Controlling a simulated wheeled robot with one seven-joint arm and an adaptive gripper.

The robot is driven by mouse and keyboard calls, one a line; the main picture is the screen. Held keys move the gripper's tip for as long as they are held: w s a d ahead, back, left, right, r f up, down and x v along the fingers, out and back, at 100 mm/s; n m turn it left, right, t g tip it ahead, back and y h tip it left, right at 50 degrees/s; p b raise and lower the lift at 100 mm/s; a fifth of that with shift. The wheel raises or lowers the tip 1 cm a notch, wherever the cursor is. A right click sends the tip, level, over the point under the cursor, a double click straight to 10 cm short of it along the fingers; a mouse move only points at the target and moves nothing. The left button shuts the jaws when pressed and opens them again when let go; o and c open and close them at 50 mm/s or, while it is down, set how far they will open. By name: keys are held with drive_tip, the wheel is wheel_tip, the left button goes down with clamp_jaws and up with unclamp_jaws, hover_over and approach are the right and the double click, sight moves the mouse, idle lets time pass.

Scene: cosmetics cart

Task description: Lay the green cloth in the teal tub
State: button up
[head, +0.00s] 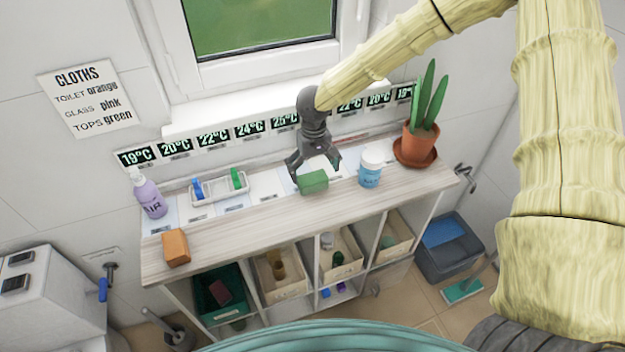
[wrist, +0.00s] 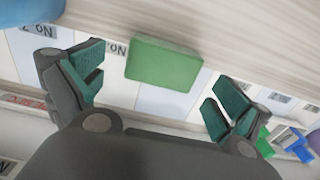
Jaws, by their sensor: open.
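The green cloth (head: 313,182), a folded block, lies on the wooden top of the cart near its middle. In the wrist view the cloth (wrist: 163,63) lies between and slightly beyond the two fingertips. My gripper (head: 315,170) points down just above and behind the cloth, fingers spread; it is open and empty in the wrist view (wrist: 155,88). A dark teal-green tub (head: 220,312) stands in the left lower compartment, under the top. A dark reddish block (head: 220,291) shows inside it.
On the top stand a blue-white jar (head: 370,168), a potted cactus (head: 421,145), a purple bottle (head: 150,195), a white tray with blue and green items (head: 219,188), and an orange block (head: 176,247). Beige bins (head: 283,296) fill neighbouring compartments. The top's front strip is mostly clear.

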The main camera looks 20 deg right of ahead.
sight(312, 176)
drive_tip(key=f+p, duration=0.1)
drive_tip(key=f, duration=0.2)
drive_tip(key=shift+a, duration=0.2)
drive_tip(key=shift+f, duration=0.6)
drive_tip(key=c, duration=1.1)
drive_tip(key=shift+o, duration=0.2)
drive_tip(key=shift+w+r, duration=0.1)
drive_tip(key=shift+r, duration=0.05)
